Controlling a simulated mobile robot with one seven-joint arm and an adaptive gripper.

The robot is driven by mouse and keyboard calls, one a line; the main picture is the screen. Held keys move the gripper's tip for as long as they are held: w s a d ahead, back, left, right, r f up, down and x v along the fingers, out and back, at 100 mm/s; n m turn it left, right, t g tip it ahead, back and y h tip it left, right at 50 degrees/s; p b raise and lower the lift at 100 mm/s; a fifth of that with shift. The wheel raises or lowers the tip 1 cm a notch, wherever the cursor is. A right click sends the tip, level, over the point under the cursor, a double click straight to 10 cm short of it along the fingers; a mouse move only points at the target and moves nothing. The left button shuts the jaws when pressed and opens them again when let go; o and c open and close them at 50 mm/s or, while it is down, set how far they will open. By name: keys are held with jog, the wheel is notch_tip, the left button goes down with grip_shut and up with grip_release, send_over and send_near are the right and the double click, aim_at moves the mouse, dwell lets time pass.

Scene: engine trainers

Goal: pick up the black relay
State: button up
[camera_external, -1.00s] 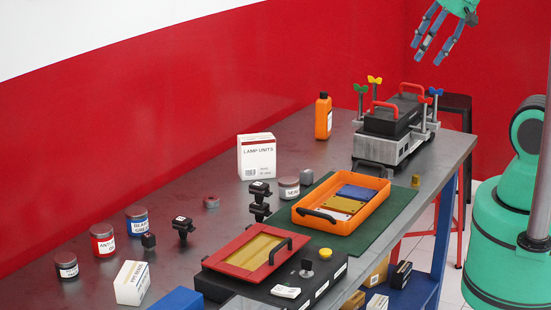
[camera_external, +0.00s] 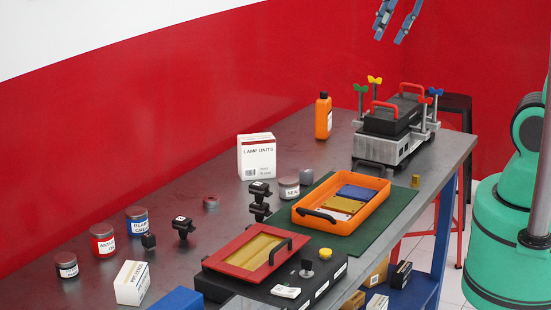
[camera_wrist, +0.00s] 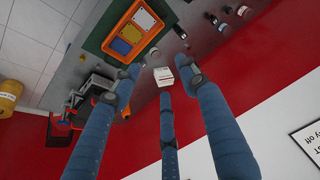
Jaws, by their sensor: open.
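I cannot tell for certain which is the relay. My gripper (camera_external: 390,36) is at the top edge of the external view, high above the table and far from these parts. In the wrist view my gripper (camera_wrist: 160,80) has its blue fingers spread, open and empty. Small dark parts (camera_wrist: 180,32) show beyond them.
A white lamp-units box (camera_external: 257,158), orange bottle (camera_external: 323,117) and several cans stand along the back. An orange tray (camera_external: 377,207) lies on a green mat (camera_external: 402,206). An engine trainer (camera_external: 392,135) stands at the far end. A red-framed unit (camera_external: 225,263) occupies the front.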

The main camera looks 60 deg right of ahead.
jog(key=w+a+g+p, duration=0.1)
jog(key=w+a, duration=0.2)
jog(key=w, duration=0.5)
jog(key=w+a, duration=0.4)
jog(key=w, duration=0.4)
jog(key=m+g+p, duration=0.2)
jog(key=g+p, duration=0.1)
jog(key=g, duration=0.1)
send_over(149, 236)
notch_tip(149, 236, down, 36)
jog(key=shift+a+f, duration=0.15)
jog(key=shift+f, duration=0.45)
notch_tip(149, 236, down, 8)
jog(key=shift+f, duration=0.25)
jog(key=shift+f+b, duration=0.15)
jog(key=shift+b, duration=0.15)
